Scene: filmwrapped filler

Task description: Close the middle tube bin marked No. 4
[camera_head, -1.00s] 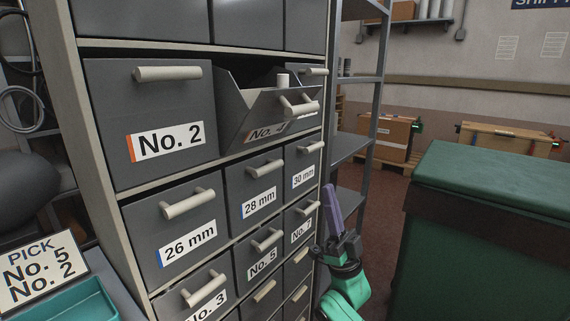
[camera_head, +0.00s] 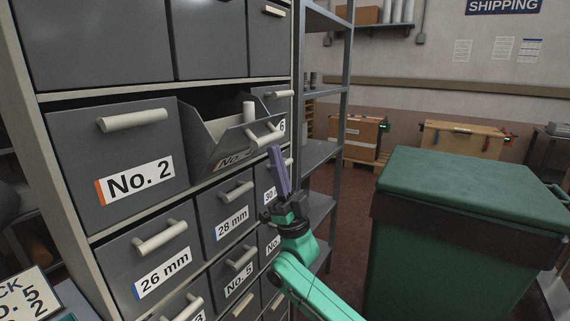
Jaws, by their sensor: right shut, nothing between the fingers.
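The middle bin (camera_head: 207,158) in the row with No. 2 is tilted open, its front leaning outward. My right gripper (camera_head: 273,150), with purple fingers, is shut and empty. It points upward just below and right of that handle, in front of the 30 mm bin, partly hiding it. I cannot tell whether it touches the handle. My left gripper is out of view.
The No. 2 bin (camera_head: 115,155) at left and the 28 mm bin (camera_head: 226,220) below are shut. A grey shelf rack (camera_head: 330,100) stands right of the cabinet. A large green container (camera_head: 470,240) fills the right. Floor shows between them.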

